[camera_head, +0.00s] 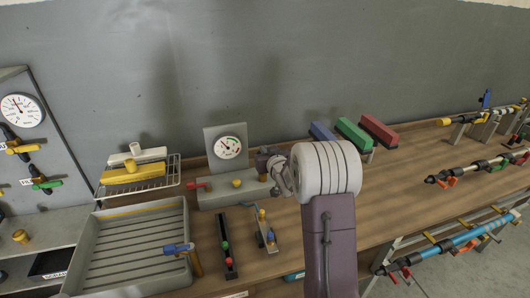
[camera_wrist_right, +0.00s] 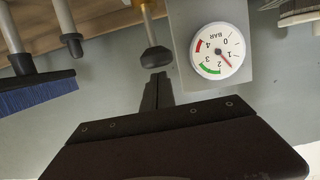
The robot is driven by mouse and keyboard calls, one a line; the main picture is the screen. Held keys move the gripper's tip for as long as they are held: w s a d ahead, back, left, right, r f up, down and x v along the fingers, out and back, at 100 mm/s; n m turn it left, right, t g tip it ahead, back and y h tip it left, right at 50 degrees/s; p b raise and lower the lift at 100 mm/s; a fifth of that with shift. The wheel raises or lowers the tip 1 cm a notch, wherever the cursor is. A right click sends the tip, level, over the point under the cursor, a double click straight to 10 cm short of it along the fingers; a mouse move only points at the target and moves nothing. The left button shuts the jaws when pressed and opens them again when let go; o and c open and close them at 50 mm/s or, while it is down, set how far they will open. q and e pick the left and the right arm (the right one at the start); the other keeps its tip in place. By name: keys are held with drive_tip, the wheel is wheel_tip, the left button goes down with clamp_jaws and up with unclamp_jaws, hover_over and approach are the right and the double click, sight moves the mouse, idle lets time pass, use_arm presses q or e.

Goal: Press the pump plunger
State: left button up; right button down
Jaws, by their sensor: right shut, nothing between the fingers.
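The pump is a grey block (camera_head: 214,197) on the bench with a gauge plate behind it, a red lever at its left and a yellow knob on top. In the right wrist view, which is upside down, the plunger's dark knob (camera_wrist_right: 156,57) stands on a rod from a brass collar. My right gripper (camera_wrist_right: 160,76) is shut and empty, its tips right at the knob; whether they touch I cannot tell. In the head view my right gripper (camera_head: 264,164) is over the pump's right end and hides the plunger. My left gripper is out of view.
The gauge (camera_head: 229,147) stands just left of my gripper. A grey ribbed tray (camera_head: 187,245) and a wire rack (camera_head: 172,182) are at left. Pipes with valves are at right.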

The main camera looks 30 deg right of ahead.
drive_tip(key=shift+f, duration=0.2)
